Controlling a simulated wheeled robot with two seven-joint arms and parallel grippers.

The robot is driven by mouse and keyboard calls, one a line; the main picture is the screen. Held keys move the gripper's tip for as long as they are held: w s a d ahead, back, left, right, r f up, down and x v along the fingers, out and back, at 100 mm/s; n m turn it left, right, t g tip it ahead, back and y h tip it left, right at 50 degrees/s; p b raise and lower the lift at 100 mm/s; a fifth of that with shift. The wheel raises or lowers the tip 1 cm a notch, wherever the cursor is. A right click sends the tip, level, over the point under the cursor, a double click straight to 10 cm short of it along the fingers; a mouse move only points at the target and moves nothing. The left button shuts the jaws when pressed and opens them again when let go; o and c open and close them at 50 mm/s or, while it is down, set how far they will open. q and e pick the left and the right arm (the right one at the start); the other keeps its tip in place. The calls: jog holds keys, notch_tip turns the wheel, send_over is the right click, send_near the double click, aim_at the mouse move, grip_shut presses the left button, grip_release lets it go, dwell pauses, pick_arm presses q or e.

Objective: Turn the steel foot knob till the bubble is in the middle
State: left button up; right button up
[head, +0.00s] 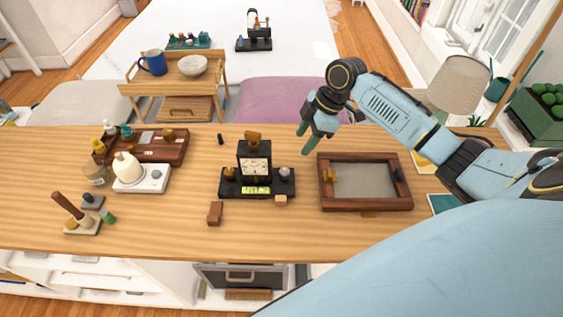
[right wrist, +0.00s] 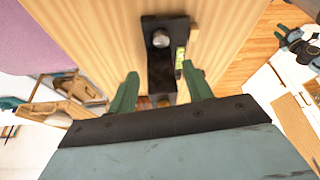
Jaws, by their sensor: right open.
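A black clock with a pale dial (head: 255,170) stands on a dark base (head: 236,190) in the middle of the wooden table. A yellow-green bubble vial (head: 257,190) lies along the base's front; it also shows in the right wrist view (right wrist: 180,58). The bubble's place in it is too small to tell. The round steel knob (right wrist: 160,39) sits on the end of the base in the right wrist view; in the head view it is at the base's right (head: 285,172). My right gripper (head: 306,141) is open and empty, above and right of the clock, apart from the knob.
A wooden framed tray (head: 366,207) lies right of the clock. A small wood block (head: 281,200) is at the base's front right, another brown block (head: 215,213) at front left. A white scale-like box (head: 143,184) and a dark wooden tray (head: 170,152) stand farther left.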

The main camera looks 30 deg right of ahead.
aim_at(285, 171)
jog(key=x, duration=1.1)
jog(key=shift+s+a+f, duration=0.15)
jog(key=shift+f, duration=0.25)
pick_arm(q)
jog(key=shift+s, duration=0.55)
pick_arm(e)
jog(key=shift+a+f, duration=0.2)
jog(key=shift+f, duration=0.4)
jog(key=c, duration=1)
jog(key=shift+o, duration=0.2)
jog(key=shift+w+d+f+n+g+b, duration=0.1)
jog(key=shift+w+n+g+b, duration=0.2)
jog(key=shift+n+b, duration=0.65)
jog(key=shift+n+g+b, duration=0.3)
jog(key=shift+n+b, duration=0.1)
jog(key=shift+n, duration=0.25)
pick_arm(q)
notch_tip(285, 171, down, 3)
jog(key=shift+r, duration=0.15)
pick_arm(e)
jog(key=shift+s, duration=0.1)
